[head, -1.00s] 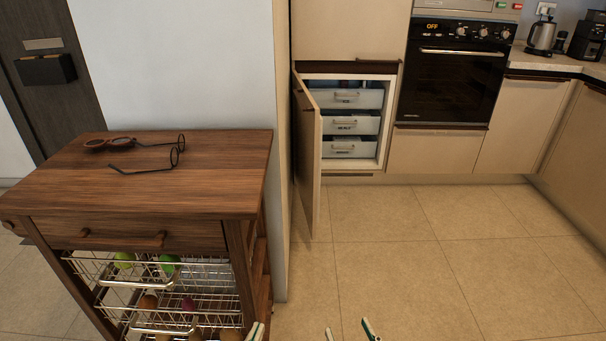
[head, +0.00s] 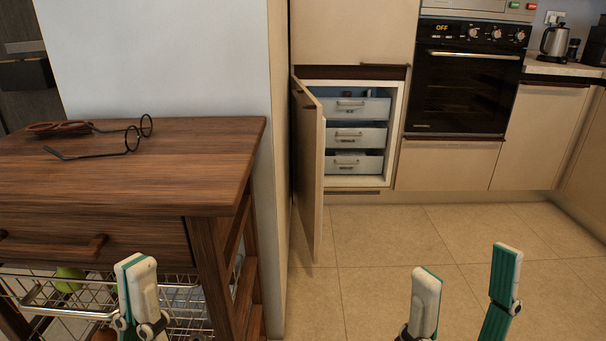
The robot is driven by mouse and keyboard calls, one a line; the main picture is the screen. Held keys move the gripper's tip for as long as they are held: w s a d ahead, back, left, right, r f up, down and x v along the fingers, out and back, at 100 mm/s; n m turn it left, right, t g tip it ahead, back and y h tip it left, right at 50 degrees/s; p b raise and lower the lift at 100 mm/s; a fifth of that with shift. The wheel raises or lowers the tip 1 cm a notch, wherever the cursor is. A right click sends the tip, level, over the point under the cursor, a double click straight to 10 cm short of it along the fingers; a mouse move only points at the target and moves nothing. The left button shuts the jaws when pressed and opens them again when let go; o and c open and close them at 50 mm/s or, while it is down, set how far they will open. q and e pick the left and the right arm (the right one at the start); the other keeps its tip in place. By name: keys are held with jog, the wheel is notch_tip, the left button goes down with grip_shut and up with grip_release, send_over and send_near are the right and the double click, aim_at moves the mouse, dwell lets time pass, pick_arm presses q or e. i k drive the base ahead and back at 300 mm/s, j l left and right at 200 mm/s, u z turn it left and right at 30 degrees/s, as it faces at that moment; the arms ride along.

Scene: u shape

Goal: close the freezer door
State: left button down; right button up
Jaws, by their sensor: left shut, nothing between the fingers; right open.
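The freezer door (head: 309,165) is a beige panel hinged on the left of the freezer opening. It stands swung wide open toward me. Inside the freezer (head: 392,130) several white drawers are stacked, all pushed in. My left gripper (head: 137,268) is shut and empty, at the lower left in front of the wooden cart. My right gripper (head: 467,275) is open and empty, with its two fingers apart over the floor at the lower right. Both grippers are well short of the door and touch nothing that I can see.
A wooden cart (head: 170,150) with glasses (head: 110,140) on top and wire baskets below stands close on the left. A white wall (head: 160,60) lies behind it. The black oven (head: 460,92) is right of the freezer. The tiled floor (head: 400,235) ahead is clear.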

aim_at(309, 123)
jog(key=i+l, duration=0.25)
jog(key=l, duration=0.15)
jog(key=i+l, duration=0.25)
jog(key=l, duration=0.2)
jog(key=i+l, duration=0.3)
jog(key=i, duration=0.75)
jog(key=l+u, duration=0.05)
